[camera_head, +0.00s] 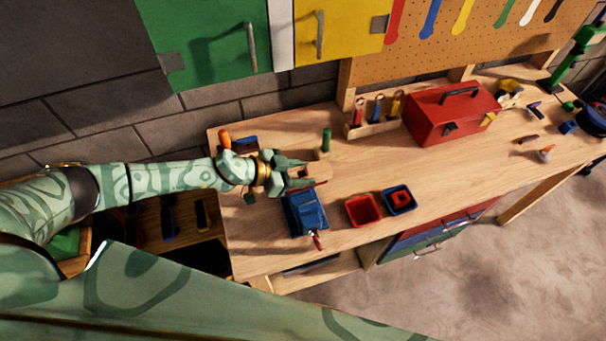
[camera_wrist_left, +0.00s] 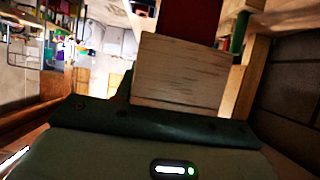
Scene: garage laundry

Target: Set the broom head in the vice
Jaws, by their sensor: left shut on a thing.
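My left gripper (camera_head: 296,174) reaches in from the left over the workbench, just behind the blue vice (camera_head: 307,214). The vice stands near the bench's front edge, with a red handle end pointing forward. The left gripper is shut on a pale wooden block, which I take to be the broom head (camera_wrist_left: 182,72); it fills the middle of the left wrist view. In the head view the fingers largely hide it. I cannot tell whether it touches the vice. My right gripper is not in view.
A green upright peg (camera_head: 326,140) stands behind the gripper. A red bin (camera_head: 362,211) and a blue bin (camera_head: 399,199) sit right of the vice. A red toolbox (camera_head: 452,112) and a tool rack (camera_head: 372,124) stand further back. The bench between them is clear.

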